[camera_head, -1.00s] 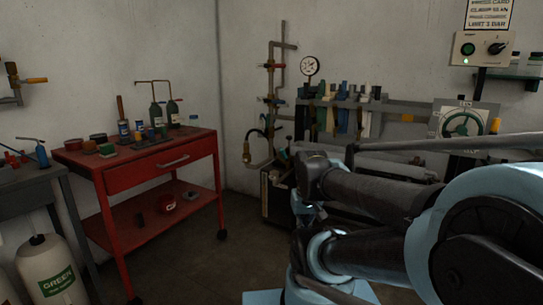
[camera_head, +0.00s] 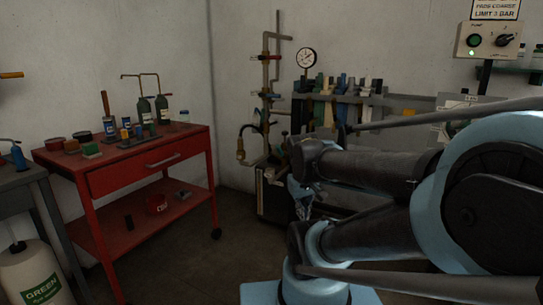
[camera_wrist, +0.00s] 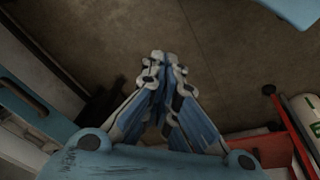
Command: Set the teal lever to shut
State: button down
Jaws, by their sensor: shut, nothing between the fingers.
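A vertical pipe stand (camera_head: 266,75) rises against the back wall in the head view. It carries several small coloured handles (camera_head: 270,57). They are too small and dark for me to tell which one is teal or how it is set. My gripper (camera_wrist: 163,65) points at the floor in the wrist view, its linked fingers drawn together and empty. In the head view my gripper (camera_head: 302,197) shows partly below the dark arm link, right of and below the pipe stand, apart from it. No lever shows in the wrist view.
A red cart (camera_head: 125,165) with bottles and tins stands left. A gauge (camera_head: 306,58) and a rack of coloured tools (camera_head: 345,103) are behind my arm. A control box (camera_head: 490,40) hangs upper right. Floor between cart and arm is clear.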

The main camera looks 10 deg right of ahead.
jog(key=w+r+n+t+h, duration=0.15)
jog(key=w+n, duration=0.25)
jog(key=w, duration=0.4)
jog(key=w+d+r+n+h, duration=0.1)
jog(key=w+r+n+h, duration=0.2)
jog(key=w, duration=0.5)
jog(key=w+r+n+t+h, duration=0.15)
jog(key=w+n, duration=0.25)
jog(key=w, duration=0.4)
jog(key=w+a+f+n+t+h, duration=0.25)
jog(key=w+a+n, duration=0.4)
jog(key=w, duration=0.35)
jog(key=w+a+f+n+t+h, duration=0.1)
jog(key=w+a+f+n+t, duration=0.15)
jog(key=w+a+n, duration=0.6)
jog(key=m, duration=0.2)
send_near(280, 152)
jog(key=w+f, duration=0.2)
jog(key=shift+w+d+r, duration=0.35)
jog(key=shift+d+r, duration=0.05)
jog(key=shift+d, duration=0.3)
jog(key=shift+a+r, duration=0.15)
jog(key=shift+a, duration=0.05)
